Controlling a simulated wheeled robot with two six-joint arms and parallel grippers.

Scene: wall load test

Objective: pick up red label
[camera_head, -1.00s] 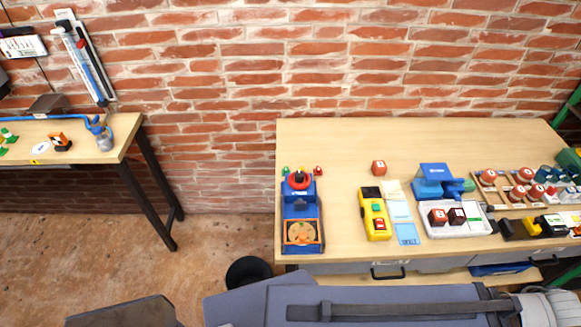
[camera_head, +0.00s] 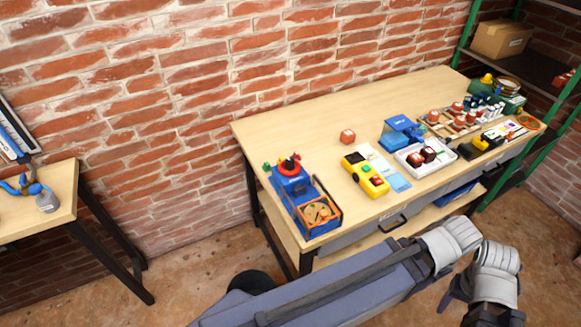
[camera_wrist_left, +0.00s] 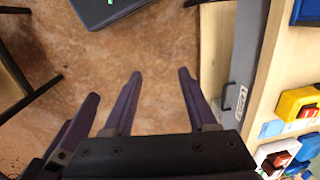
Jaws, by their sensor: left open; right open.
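I cannot make out a red label for certain in any view. Small reddish cubes with white marks stand on the workbench (camera_head: 300,115): one alone (camera_head: 347,136), two in a white tray (camera_head: 442,164), several on a wooden rack (camera_head: 459,118). Pale blue and cream sheets (camera_head: 393,176) lie beside a yellow device (camera_head: 366,176) with a red button. My right gripper (camera_head: 447,297) is low in front of the bench, partly hidden by its wrist. My left gripper (camera_wrist_left: 158,85) shows in the left wrist view, open and empty above the floor, beside the bench front.
A blue machine with a wheel (camera_head: 305,200) stands at the bench's near left corner. A drawer handle (camera_head: 393,222) sticks out of the bench front. A second table (camera_head: 60,200) is at left and green-posted shelving (camera_head: 545,130) at right. The back left bench top is clear.

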